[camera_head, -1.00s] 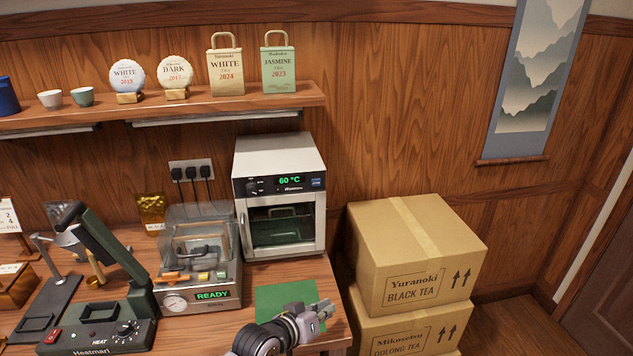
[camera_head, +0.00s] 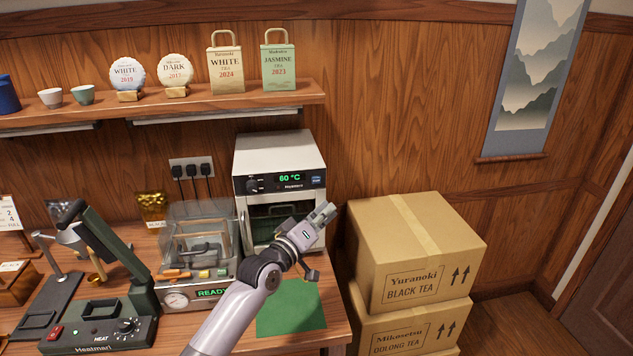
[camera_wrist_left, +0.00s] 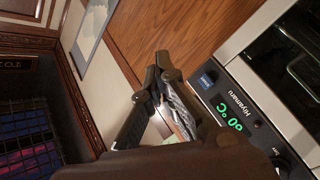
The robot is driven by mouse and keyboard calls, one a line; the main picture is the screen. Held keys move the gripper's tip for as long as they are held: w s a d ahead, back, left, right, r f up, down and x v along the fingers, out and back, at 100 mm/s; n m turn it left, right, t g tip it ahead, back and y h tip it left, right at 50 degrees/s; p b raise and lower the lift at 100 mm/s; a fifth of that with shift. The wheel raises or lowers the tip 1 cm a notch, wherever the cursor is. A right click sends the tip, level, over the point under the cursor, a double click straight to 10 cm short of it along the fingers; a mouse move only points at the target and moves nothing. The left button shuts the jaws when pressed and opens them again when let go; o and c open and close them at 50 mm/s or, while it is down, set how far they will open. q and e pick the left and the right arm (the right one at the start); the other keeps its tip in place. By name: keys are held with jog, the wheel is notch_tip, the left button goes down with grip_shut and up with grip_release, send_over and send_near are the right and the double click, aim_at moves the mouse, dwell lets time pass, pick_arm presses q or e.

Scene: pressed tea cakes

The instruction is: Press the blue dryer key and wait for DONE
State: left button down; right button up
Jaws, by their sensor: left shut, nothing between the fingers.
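The dryer (camera_head: 278,153) is a white box with a dark front panel on the counter. Its green display (camera_head: 291,178) reads 60 °C. The blue key (camera_head: 317,181) is at the right end of that panel; it also shows in the left wrist view (camera_wrist_left: 207,79), beside the fingers. My left gripper (camera_head: 325,212) is shut and empty, in front of the dryer's right side and below the key, apart from it in the head view. The left wrist view shows its closed fingertips (camera_wrist_left: 166,66) close to the panel. The gripper covers part of the dryer door.
A green mat (camera_head: 292,315) lies below my left arm. A clear-lidded machine (camera_head: 200,262) reading READY stands left of the dryer, and a green heat press (camera_head: 115,285) further left. Stacked cardboard boxes (camera_head: 415,250) stand to the right. A shelf (camera_head: 170,108) hangs above.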

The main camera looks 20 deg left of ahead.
aim_at(316, 180)
pick_arm(q)
jog(key=w+a+b, duration=0.1)
jog(key=w+b, duration=0.1)
jog(key=b, duration=0.1)
jog(key=w+a+b, duration=0.2)
jog(key=w, duration=0.1)
jog(key=w+a+b, duration=0.1)
jog(key=w+b, duration=0.1)
jog(key=b, duration=0.1)
jog(key=shift+w+a+b, duration=0.3)
jog(key=shift+f, duration=0.1)
dwell(1.1)
jog(key=shift+w+a+b, duration=0.25)
jog(key=shift+w+b, duration=0.1)
jog(key=shift+b, duration=0.1)
